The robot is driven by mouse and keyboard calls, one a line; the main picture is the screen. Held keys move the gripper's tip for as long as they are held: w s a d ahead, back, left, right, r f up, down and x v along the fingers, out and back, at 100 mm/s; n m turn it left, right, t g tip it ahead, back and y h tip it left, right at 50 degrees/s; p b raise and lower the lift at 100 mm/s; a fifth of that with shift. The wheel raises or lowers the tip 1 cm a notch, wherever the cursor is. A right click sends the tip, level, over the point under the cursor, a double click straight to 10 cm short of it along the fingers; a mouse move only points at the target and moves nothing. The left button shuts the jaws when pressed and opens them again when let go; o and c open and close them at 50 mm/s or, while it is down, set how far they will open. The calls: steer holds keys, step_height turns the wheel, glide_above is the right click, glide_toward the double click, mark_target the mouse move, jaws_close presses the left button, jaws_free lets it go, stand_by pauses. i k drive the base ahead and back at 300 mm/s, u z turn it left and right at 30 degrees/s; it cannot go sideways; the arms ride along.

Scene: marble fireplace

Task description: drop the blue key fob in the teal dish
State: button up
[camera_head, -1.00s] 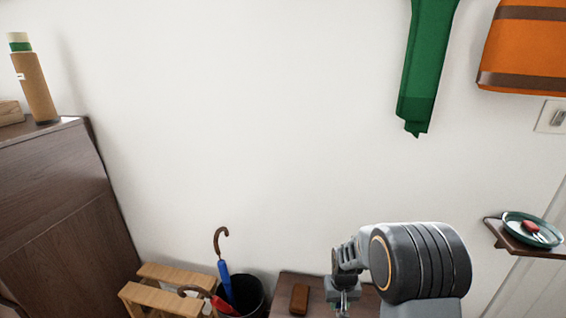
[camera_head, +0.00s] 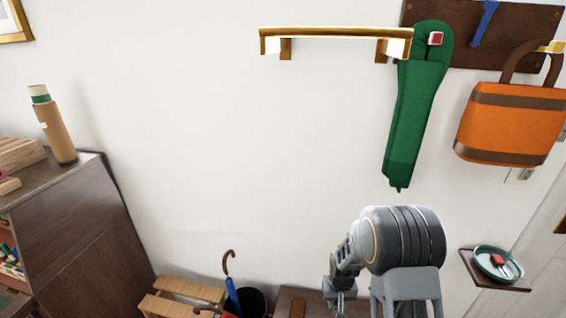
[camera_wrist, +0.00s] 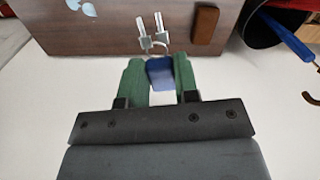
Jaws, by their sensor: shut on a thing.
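The blue key fob (camera_wrist: 160,74) is between the green fingers of my gripper (camera_wrist: 159,64) in the wrist view. My gripper is shut on it, and a ring with silver keys (camera_wrist: 152,34) extends from it. In the head view my gripper is low in the picture, right of centre, and the fob cannot be made out there. The teal dish (camera_head: 481,254) sits on a small brown wall shelf (camera_head: 502,287) at the right, well apart from my gripper. A red thing with a pale part (camera_head: 499,261) lies in the dish.
A dark wooden top (camera_wrist: 110,30) with a brown case (camera_wrist: 205,25) lies beneath my gripper. A dark umbrella bin (camera_head: 254,303) and a wooden stool (camera_head: 185,290) stand left of it. A green hanging item (camera_head: 412,120) and an orange bag (camera_head: 510,120) hang above the shelf.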

mark_target(504, 265)
steer(key=u, duration=0.05)
steer(key=k, duration=0.5)
steer(key=u, duration=2.25)
steer(key=k, duration=1.6)
steer(key=z, duration=1.9)
